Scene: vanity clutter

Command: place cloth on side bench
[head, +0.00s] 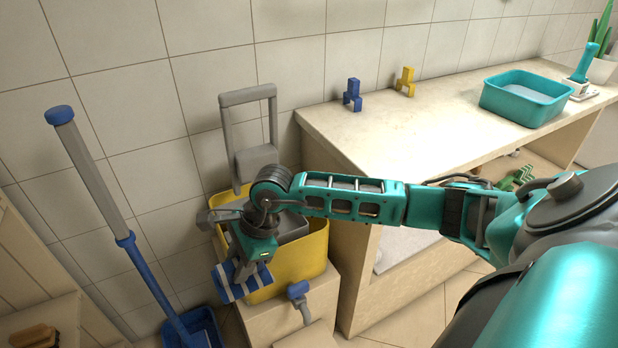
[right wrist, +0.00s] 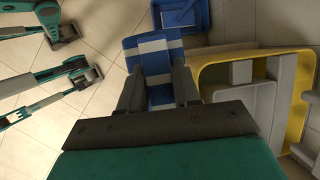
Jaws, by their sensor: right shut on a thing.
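A blue-and-white striped cloth (head: 243,284) hangs from my right gripper (head: 245,266) in the head view, in front of the yellow bucket. In the right wrist view the cloth (right wrist: 153,55) lies between the two dark fingers, which are shut on it. Below the cloth is floor and a blue dustpan. A low beige bench (head: 262,325) stands under the bucket, and a pale wooden bench (head: 62,315) is at the lower left; I cannot tell which is the side bench. My left gripper does not show.
The yellow bucket (head: 310,262) with a grey wringer (head: 256,160) stands beside my right gripper. A long-handled tool (head: 90,175) leans left, over the dustpan (head: 205,328). A brown brush (head: 38,337) lies on the wooden bench.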

